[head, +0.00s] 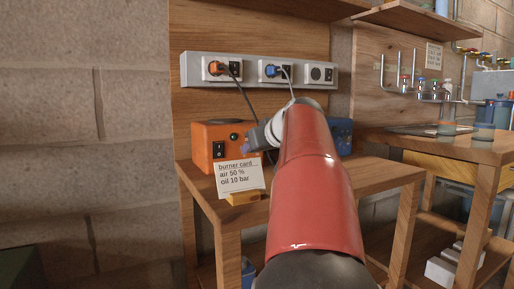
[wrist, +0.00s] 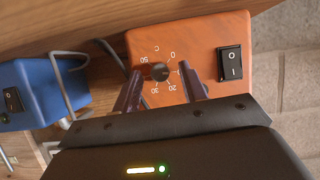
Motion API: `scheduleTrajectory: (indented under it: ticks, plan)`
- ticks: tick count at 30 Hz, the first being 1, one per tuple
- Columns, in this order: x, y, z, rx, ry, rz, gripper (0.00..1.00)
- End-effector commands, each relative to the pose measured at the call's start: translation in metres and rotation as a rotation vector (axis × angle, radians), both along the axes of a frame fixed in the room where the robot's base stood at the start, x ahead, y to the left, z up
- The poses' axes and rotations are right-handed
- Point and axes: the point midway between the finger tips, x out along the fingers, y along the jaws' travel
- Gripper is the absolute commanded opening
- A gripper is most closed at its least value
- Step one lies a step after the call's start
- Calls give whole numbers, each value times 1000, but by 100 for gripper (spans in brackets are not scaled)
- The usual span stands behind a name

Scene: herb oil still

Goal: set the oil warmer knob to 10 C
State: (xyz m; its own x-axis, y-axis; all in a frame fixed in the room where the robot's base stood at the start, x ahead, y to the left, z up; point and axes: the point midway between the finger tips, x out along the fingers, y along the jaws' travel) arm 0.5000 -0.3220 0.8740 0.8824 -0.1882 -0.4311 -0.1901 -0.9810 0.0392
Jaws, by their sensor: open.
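The orange box (head: 203,144) stands on the wooden bench in the head view. In the wrist view its face (wrist: 202,38) is upside down, with a round dark knob (wrist: 161,72) amid the marks C, 0, 20, 30 and 50. A finger hides the place between 0 and 20, and the knob's pointer is too small to read surely. My gripper (wrist: 160,82) is open, one finger on each side of the knob; I cannot tell whether they touch it. In the head view my gripper (head: 254,139) is at the box's front and hides part of it.
A black rocker switch (wrist: 233,63) is beside the dial. A card (head: 239,178) reading "air 50 %, oil 10 bar" leans before the box on a yellow block (head: 243,198). A blue box (wrist: 38,90) stands alongside. Plugged sockets (head: 258,71) and cables are behind.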

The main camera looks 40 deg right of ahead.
Motion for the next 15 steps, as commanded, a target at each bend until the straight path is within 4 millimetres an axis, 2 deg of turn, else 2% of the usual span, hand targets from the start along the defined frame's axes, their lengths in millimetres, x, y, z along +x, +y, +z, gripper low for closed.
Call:
scheduleTrajectory:
  ticks: [5, 15]
  plan:
    - [-15, 3, 8, -1, -3, -2, 43]
    - [-62, 13, 31, -2, -1, 0, 43]
